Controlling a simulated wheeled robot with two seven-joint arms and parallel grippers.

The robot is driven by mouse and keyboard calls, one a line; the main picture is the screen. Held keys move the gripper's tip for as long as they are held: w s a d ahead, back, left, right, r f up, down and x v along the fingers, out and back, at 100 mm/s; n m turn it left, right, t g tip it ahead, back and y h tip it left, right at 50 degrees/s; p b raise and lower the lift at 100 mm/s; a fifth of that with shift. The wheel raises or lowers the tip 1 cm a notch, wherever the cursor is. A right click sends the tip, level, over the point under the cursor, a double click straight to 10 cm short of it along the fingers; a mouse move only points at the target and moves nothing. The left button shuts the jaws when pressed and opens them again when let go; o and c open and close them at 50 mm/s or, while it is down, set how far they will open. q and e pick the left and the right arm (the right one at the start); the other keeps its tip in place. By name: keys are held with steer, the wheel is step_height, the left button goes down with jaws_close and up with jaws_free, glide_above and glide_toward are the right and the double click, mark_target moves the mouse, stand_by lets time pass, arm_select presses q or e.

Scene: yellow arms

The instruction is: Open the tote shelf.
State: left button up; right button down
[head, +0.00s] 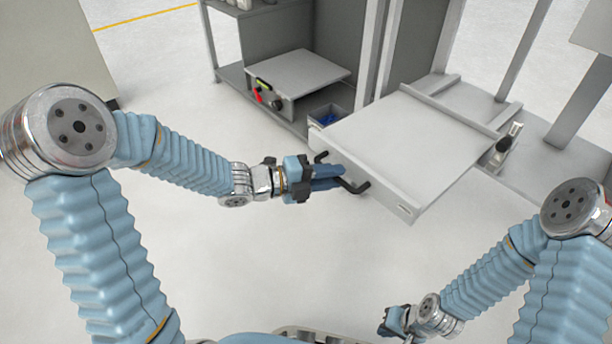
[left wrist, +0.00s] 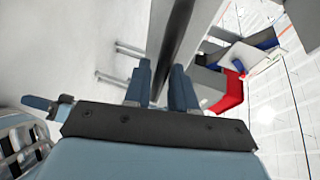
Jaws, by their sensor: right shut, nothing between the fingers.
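The tote shelf (head: 400,140) is a flat light-grey tray standing out from its rack, with a black bar handle (head: 358,187) on its front edge. My left gripper (head: 335,178) is at the middle of this handle, and its blue fingers hide part of the bar. In the left wrist view, the left fingers (left wrist: 160,80) stand on either side of a dark bar and look closed on it. My right gripper (head: 384,326) is low in the head view, shut and empty, well away from the shelf.
A grey box (head: 295,72) with red and yellow parts sits on a neighbouring shelf. Rack posts (head: 575,100) stand at the right. The floor (head: 250,260) in front is clear.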

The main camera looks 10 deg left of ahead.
arm_select(q)
steer(key=p+v, duration=0.2)
steer(key=v, duration=1)
steer(key=shift+s+a, duration=0.15)
steer(key=shift+a, duration=0.1)
steer(key=w+d+f+n+y+p, duration=0.25)
steer(key=f+n+p, duration=0.2)
steer(key=n, duration=0.45)
steer(key=w+d+f+n+y+p, duration=0.1)
steer(key=f+n+y+p, duration=0.25)
steer(key=f+n, duration=0.4)
steer(key=s+d+f+n+g+y+p, duration=0.1)
steer(key=s+f+n+g, duration=0.2)
steer(key=s+n, duration=0.4)
steer(key=s+d+f+n+g+y+p, duration=0.2)
steer(key=s+f+n+g, duration=0.2)
steer(key=s+f+n, duration=0.2)
steer(key=s+n, duration=0.1)
steer(key=s, duration=0.1)
steer(key=shift+s+d+f+g+y, duration=0.15)
steer(key=shift+s+f+g+y, duration=0.05)
steer(key=shift+s+g+y, duration=0.15)
